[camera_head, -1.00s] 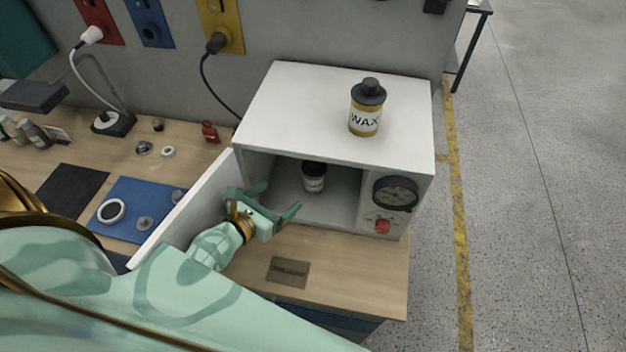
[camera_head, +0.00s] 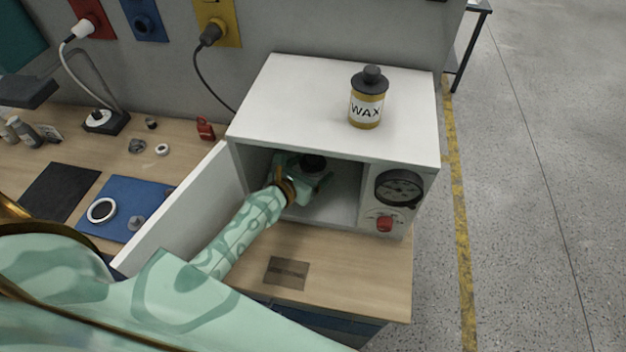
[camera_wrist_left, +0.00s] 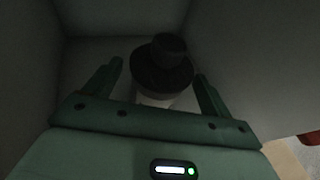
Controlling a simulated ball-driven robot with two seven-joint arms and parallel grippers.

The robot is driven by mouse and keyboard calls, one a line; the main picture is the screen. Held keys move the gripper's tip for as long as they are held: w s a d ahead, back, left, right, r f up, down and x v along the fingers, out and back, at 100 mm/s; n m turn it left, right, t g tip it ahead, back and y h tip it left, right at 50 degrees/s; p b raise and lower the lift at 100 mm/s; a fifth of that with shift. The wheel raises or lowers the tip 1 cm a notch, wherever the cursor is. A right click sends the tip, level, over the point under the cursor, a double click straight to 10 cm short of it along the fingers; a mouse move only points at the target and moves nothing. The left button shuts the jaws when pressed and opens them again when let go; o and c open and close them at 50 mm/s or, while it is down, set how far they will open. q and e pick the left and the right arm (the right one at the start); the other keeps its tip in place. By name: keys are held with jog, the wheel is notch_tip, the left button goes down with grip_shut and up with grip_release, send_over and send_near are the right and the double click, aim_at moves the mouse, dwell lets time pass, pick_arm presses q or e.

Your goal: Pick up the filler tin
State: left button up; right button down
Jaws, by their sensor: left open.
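A small tin with a dark lid (camera_head: 314,163) stands upright inside the open white cabinet (camera_head: 285,95); its label cannot be read now. It also shows in the left wrist view as a dark-capped tin (camera_wrist_left: 160,75) with a pale body below. My left gripper (camera_head: 305,170) is inside the cabinet, open. In the left wrist view its fingers (camera_wrist_left: 159,72) stand on either side of the tin, with a gap visible at the left. Whether either finger touches it I cannot tell. The gripper hides the tin's lower part. My right gripper is not in view.
A bottle marked WAX (camera_head: 367,100) stands on the cabinet top. The cabinet's open door (camera_head: 185,210) stands left of my forearm. Cabinet walls are close around the gripper.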

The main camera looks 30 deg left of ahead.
pick_arm(q)
jog(key=shift+x, duration=0.9)
jog(key=shift+s, duration=0.1)
jog(key=c, duration=1.4)
jog(key=shift+o, duration=0.2)
jog(key=shift+r, duration=0.2)
